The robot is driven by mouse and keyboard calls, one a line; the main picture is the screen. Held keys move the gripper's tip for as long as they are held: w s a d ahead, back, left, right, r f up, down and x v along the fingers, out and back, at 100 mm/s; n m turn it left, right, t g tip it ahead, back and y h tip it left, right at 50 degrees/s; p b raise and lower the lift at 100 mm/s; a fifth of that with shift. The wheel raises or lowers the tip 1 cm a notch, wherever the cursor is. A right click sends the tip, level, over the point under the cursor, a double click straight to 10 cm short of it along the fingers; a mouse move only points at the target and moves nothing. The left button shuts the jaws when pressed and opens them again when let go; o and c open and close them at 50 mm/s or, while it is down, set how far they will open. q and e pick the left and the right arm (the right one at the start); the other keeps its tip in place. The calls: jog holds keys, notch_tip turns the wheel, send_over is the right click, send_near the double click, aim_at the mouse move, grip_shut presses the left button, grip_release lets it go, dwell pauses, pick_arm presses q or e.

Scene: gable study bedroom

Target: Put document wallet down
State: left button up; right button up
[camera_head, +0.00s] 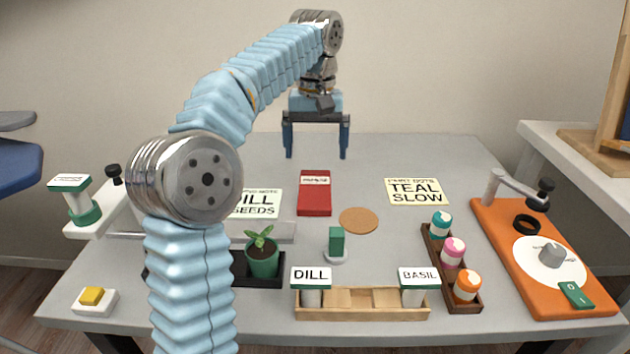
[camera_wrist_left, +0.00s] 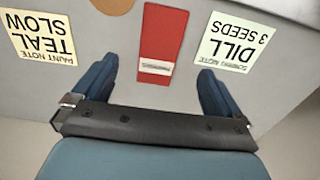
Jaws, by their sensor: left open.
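The document wallet appears to be the flat red folder (camera_head: 314,198) with a pale label at its far end, lying on the grey table. It also shows in the left wrist view (camera_wrist_left: 162,45), between the fingers in the picture but below them. My left gripper (camera_head: 316,155) is open and empty, above the table behind the wallet's far end. Its two blue fingers show wide apart in the left wrist view (camera_wrist_left: 158,88). They do not touch the wallet. My right gripper is not in view.
A cork coaster (camera_head: 359,220) lies right of the wallet. A TEAL SLOW note (camera_head: 416,192) and a DILL SEEDS note (camera_head: 262,204) flank it. In front stand a potted plant (camera_head: 262,258), a wooden rack (camera_head: 362,312), a bottle tray (camera_head: 436,256) and an orange board (camera_head: 500,240).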

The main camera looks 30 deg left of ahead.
aim_at(315, 194)
pick_arm(q)
notch_tip(315, 194, down, 11)
jog(key=shift+s+r+b, duration=0.1)
jog(key=shift+s+b, duration=0.05)
jog(key=shift+b, duration=0.5)
jog(key=shift+c, duration=0.3)
jog(key=c, duration=1.1)
jog(key=shift+c, duration=0.2)
jog(key=shift+r, duration=0.2)
